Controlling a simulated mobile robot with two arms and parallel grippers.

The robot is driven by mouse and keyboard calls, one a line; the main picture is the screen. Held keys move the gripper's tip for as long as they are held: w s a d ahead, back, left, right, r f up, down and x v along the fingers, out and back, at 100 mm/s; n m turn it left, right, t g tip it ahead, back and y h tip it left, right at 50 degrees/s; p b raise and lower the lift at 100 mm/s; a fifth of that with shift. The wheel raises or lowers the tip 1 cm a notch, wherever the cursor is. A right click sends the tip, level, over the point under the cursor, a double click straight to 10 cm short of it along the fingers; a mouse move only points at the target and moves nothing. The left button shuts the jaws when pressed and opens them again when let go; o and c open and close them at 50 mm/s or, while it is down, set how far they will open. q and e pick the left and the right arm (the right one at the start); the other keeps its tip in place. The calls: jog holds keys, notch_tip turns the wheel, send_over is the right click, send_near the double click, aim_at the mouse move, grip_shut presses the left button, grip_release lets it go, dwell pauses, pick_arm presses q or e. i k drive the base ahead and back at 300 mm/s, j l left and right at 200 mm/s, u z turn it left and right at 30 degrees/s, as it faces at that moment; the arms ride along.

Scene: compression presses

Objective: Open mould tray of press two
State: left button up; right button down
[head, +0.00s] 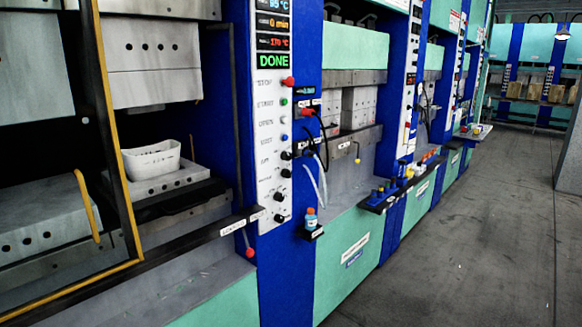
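A row of teal and blue presses runs from the left into the distance, and I cannot read which is press two. The near press has a control panel (272,130) whose display reads DONE, with a red stop button (288,81) and several buttons and knobs below. Inside it, a grey mould block (158,183) with round holes sits under an upper block (154,62); a gap lies between them. Another press behind the panel has grey mould blocks (357,107) in its opening. Neither of my grippers shows.
A white bin (152,160) stands on the near mould block. A yellow-edged frame (105,130) crosses the near press at left. A small blue bottle (311,219) and a dark shelf (384,199) of small items jut toward the aisle. The grey floor (450,240) at right is clear.

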aim_at(170, 194)
jog(key=u, duration=1.55)
jog(key=i+l+z, duration=0.2)
jog(key=l+z, duration=0.2)
jog(key=l, duration=0.1)
